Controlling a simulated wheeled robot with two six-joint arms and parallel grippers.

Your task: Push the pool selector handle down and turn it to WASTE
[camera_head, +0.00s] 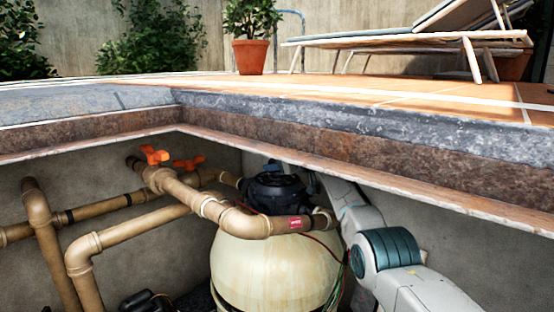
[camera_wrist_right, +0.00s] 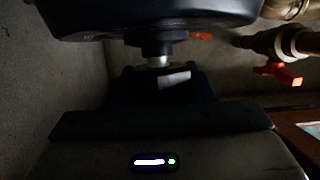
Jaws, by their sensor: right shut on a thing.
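The black selector valve (camera_head: 278,192) sits on top of the cream filter tank (camera_head: 272,262) in the pit. My right arm reaches in from the right, and its dark gripper (camera_head: 283,168) is at the top of the valve, small and partly hidden. It is shut on the selector handle. In the right wrist view a large black body (camera_wrist_right: 150,15) fills the top, with a short metal stub below it near the dark jaws (camera_wrist_right: 160,80). The valve's position labels, including WASTE, cannot be read. My left gripper is not in view.
Tan pipes (camera_head: 180,190) with orange valve handles (camera_head: 154,154) run left of the tank. The stone pit edge (camera_head: 350,125) overhangs behind and right, close above my right arm. A potted plant (camera_head: 250,55) and a lounger (camera_head: 420,40) stand on the deck.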

